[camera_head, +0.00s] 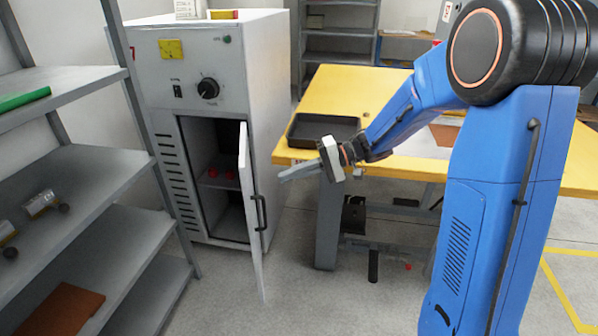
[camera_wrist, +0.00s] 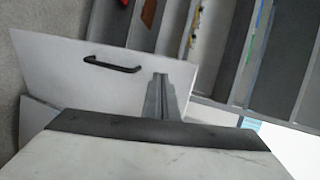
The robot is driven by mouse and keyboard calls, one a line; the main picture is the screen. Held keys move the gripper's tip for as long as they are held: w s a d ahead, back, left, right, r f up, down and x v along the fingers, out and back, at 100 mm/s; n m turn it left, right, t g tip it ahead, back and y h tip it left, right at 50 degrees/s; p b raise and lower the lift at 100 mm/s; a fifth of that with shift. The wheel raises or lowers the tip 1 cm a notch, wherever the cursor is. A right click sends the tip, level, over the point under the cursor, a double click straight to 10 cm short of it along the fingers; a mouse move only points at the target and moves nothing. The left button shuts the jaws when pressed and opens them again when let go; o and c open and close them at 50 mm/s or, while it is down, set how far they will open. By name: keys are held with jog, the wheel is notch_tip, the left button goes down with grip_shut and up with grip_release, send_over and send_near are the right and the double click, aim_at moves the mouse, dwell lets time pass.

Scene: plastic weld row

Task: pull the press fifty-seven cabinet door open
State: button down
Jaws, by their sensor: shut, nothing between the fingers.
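The white cabinet (camera_head: 265,100) stands at the left of the head view. Its door (camera_head: 250,180) is swung open and stands well out from the front. A black bar handle (camera_head: 259,212) is on the door's outer face; it also shows in the wrist view (camera_wrist: 112,64), on the white door panel (camera_wrist: 60,60). Red items (camera_head: 213,172) sit on a shelf inside. My gripper (camera_head: 282,178) is shut and empty, to the right of the door and above its handle. In the wrist view its fingers (camera_wrist: 160,80) are together, to the right of the handle and apart from it.
A yellow-topped workbench (camera_head: 335,90) with a black tray (camera_head: 323,130) stands right of the cabinet. A grey shelf rack (camera_head: 85,185) is at the near left, close to the cabinet. Bare floor (camera_head: 330,295) lies in front of the bench.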

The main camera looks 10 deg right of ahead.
jog(key=r+x, duration=0.1)
jog(key=x, duration=0.7)
jog(key=shift+a, duration=0.35)
